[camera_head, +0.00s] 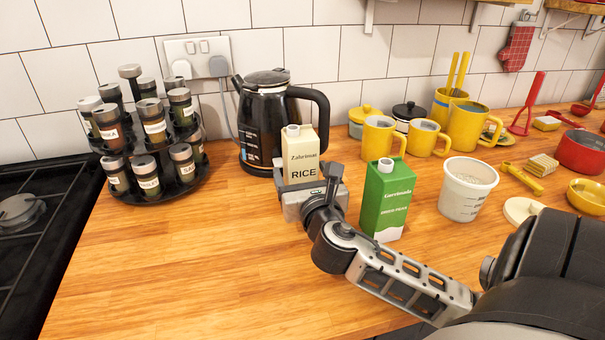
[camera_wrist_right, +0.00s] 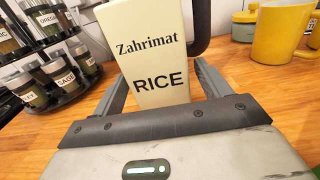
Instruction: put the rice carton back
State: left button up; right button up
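The rice carton (camera_head: 301,154) is cream with a white cap and the word RICE. It stands near upright in front of the kettle. My right gripper (camera_head: 310,186) is at the lower part of the carton, with one finger on each side. In the right wrist view the carton (camera_wrist_right: 155,55) is between the fingers (camera_wrist_right: 158,88). I cannot tell whether both fingers press on it. The carton's base is hidden behind the gripper, so contact with the counter does not show. My left gripper is not in view.
A green carton (camera_head: 387,202) stands close right of my right gripper. A black kettle (camera_head: 262,125) is just behind the rice carton. A spice rack (camera_head: 160,195) stands left, beside the hob (camera_head: 30,215). A white tub (camera_head: 466,190) and yellow mugs (camera_head: 378,138) are right. The front-left counter (camera_head: 190,270) is clear.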

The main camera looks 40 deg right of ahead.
jog(key=shift+r, duration=0.25)
jog(key=b+v, duration=0.1)
jog(key=v, duration=0.9)
jog(key=shift+s+a+f, duration=0.1)
jog(key=shift+s+a, duration=0.05)
jog(key=shift+s, duration=0.2)
jog(key=shift+s+a, duration=0.3)
jog(key=shift+s, duration=0.25)
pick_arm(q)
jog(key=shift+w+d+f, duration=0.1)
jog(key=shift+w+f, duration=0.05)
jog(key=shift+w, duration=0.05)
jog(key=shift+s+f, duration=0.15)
pick_arm(e)
jog(key=shift+w, duration=0.1)
